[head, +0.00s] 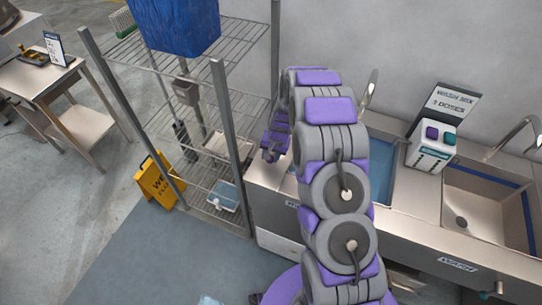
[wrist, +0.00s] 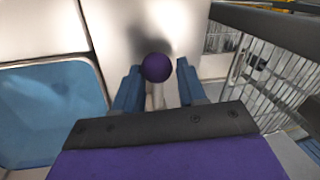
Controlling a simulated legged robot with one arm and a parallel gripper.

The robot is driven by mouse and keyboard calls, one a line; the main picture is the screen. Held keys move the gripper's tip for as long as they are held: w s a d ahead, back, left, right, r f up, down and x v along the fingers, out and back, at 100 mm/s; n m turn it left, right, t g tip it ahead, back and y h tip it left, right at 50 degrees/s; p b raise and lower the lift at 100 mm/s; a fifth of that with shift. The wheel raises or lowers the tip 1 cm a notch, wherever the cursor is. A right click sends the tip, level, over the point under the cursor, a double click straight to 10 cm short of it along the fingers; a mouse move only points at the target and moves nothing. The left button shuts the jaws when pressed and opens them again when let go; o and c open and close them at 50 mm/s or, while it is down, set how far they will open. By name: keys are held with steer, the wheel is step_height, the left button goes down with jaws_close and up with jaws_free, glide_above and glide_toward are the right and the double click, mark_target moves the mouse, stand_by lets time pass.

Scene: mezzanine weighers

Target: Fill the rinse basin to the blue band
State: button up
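In the head view my gripper (head: 271,150) hangs over the left end of a steel sink counter. In the wrist view my gripper (wrist: 157,90) is open, its two blue fingers apart. A round purple knob (wrist: 157,67) on a pale stem shows between and just beyond the fingertips; I cannot tell whether they touch it. A basin of blue liquid (wrist: 50,110) lies left of it. In the head view a blue-filled basin (head: 381,180) is partly hidden by my arm. The right basin (head: 480,207) looks empty, with a drain and a blue band (head: 528,222) inside. I cannot tell which is the rinse basin.
A white dispenser (head: 432,146) and a dark sign (head: 450,103) stand between the basins. Faucets (head: 520,132) rise behind. A wire rack (head: 221,110) stands close left of the counter, with a yellow wet-floor sign (head: 159,181) beside it. Floor at the front left is mostly clear.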

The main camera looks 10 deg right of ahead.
steer(key=o, duration=0.3)
steer(key=shift+s+f, duration=0.1)
steer(key=shift+o, duration=0.2)
step_height(320, 180, up, 17)
steer(key=s+d, duration=0.1)
steer(key=d, duration=0.2)
steer(key=shift+s, duration=0.15)
stand_by(0.3)
steer(key=s+a+r+n+g+b, duration=0.15)
steer(key=s+r, duration=0.25)
steer(key=s, duration=0.6)
steer(key=s+a+r+n+b, duration=0.2)
steer(key=s+a+r, duration=0.15)
steer(key=s, duration=0.65)
steer(key=s+d+n+g+h+b, duration=0.1)
steer(key=s+h+b, duration=0.1)
steer(key=s, duration=1.9)
steer(key=shift+d+f+n+b, duration=0.25)
steer(key=shift+f+n+b, duration=0.15)
steer(key=shift+b, duration=0.45)
